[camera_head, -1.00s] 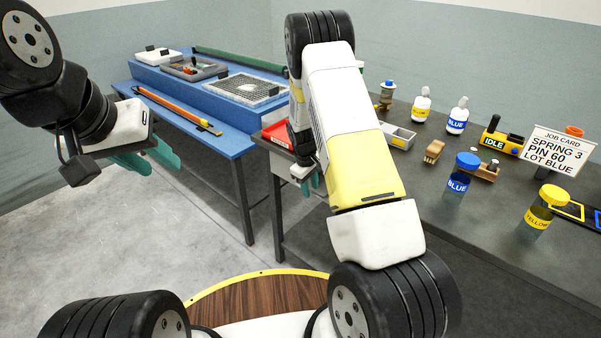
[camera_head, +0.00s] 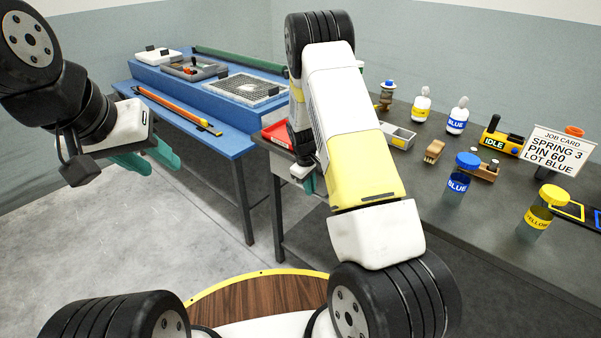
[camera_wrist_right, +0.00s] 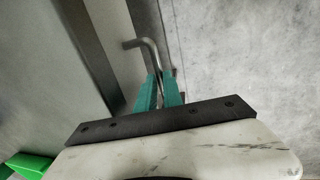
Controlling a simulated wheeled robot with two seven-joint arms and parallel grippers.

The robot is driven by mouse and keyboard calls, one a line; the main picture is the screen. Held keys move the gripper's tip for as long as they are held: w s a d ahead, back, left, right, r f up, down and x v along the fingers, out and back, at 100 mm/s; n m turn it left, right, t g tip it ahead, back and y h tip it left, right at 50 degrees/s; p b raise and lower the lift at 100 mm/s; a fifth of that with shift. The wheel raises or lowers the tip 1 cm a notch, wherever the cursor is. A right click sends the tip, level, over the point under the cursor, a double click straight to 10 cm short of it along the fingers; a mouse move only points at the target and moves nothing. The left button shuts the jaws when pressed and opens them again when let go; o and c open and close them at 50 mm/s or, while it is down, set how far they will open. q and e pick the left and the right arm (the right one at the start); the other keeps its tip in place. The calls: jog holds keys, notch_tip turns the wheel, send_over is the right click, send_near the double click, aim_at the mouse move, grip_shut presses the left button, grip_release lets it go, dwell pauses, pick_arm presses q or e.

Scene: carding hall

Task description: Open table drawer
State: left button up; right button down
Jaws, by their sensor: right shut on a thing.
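In the right wrist view, a bent metal bar handle (camera_wrist_right: 147,48) stands off a grey panel (camera_wrist_right: 97,22), apparently the drawer front. My right gripper (camera_wrist_right: 160,88) has its teal fingers closed around this handle. In the head view, my right gripper (camera_head: 308,184) is at the front edge of the dark grey table (camera_head: 405,184), partly hidden by my right arm.
The dark table holds a red tray (camera_head: 278,134), a blue-lidded jar (camera_head: 461,175), a yellow-lidded jar (camera_head: 538,212), bottles and a job card (camera_head: 556,151). A blue bench (camera_head: 215,140) stands behind to the left. The floor at left is clear.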

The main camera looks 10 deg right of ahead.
dwell(0.8)
jog(key=s+a, duration=1)
jog(key=a, duration=0.2)
jog(key=s+a, duration=0.9)
jog(key=a, duration=0.4)
jog(key=shift+s+a, duration=0.3)
jog(key=shift+s, duration=0.1)
jog(key=c, duration=1.5)
grip_release()
jog(key=shift+r, duration=0.1)
notch_tip(320, 180, up, 8)
jog(key=a, duration=0.1)
jog(key=shift+s+f, duration=0.25)
jog(key=shift+s, duration=0.2)
jog(key=shift+r, duration=0.1)
